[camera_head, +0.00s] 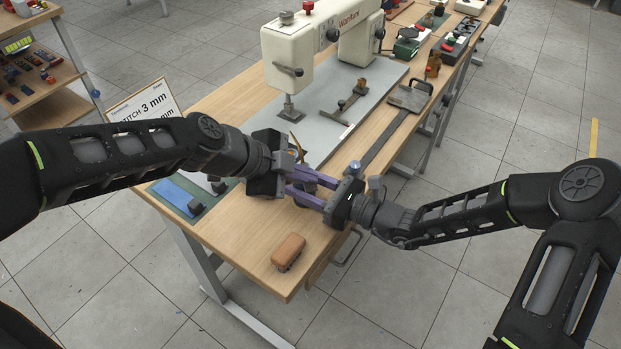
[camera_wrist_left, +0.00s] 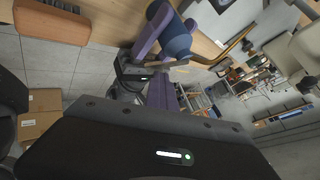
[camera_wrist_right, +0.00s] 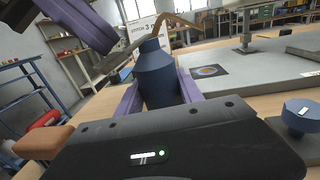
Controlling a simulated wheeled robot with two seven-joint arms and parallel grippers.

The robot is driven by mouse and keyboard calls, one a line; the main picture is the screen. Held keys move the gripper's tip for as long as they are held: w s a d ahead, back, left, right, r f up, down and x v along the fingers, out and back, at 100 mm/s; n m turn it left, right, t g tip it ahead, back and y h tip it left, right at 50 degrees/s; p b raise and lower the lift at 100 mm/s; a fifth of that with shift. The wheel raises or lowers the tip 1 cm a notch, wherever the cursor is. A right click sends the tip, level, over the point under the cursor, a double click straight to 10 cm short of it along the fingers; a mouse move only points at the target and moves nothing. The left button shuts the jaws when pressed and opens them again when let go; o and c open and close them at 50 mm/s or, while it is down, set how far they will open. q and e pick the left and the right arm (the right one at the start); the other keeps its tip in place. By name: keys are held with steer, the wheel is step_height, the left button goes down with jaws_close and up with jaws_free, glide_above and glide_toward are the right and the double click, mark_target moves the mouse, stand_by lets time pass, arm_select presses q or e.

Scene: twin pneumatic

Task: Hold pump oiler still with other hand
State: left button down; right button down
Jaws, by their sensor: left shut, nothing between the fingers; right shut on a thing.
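The pump oiler has a dark blue body (camera_wrist_right: 155,75) and a thin brass spout (camera_head: 298,148). It stands upright between the purple fingers of my right gripper (camera_head: 294,190), which is shut on it. In the left wrist view the oiler (camera_wrist_left: 176,38) is at the top, its spout curving right. My left gripper (camera_head: 328,181) is shut and empty, its purple fingers close beside the oiler and the right gripper's fingers. I cannot tell whether they touch the oiler. In the head view the grippers hide most of its body.
An orange-brown block (camera_head: 288,252) lies near the bench's front corner. A white sewing machine (camera_head: 300,45) stands behind on a grey plate. A blue pad (camera_head: 176,198) lies at left, beside a stitch sign (camera_head: 147,103). A long dark metal tool (camera_head: 385,140) lies to the right.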

mark_target(305, 187)
arm_select(q)
steer(key=shift+f, duration=0.3)
steer(key=shift+r, duration=1.65)
steer(key=shift+r, duration=2.5)
step_height(305, 187, up, 4)
steer(key=shift+w+f, duration=0.1)
steer(key=shift+f, duration=0.05)
stand_by(0.4)
steer(key=shift+f, duration=0.15)
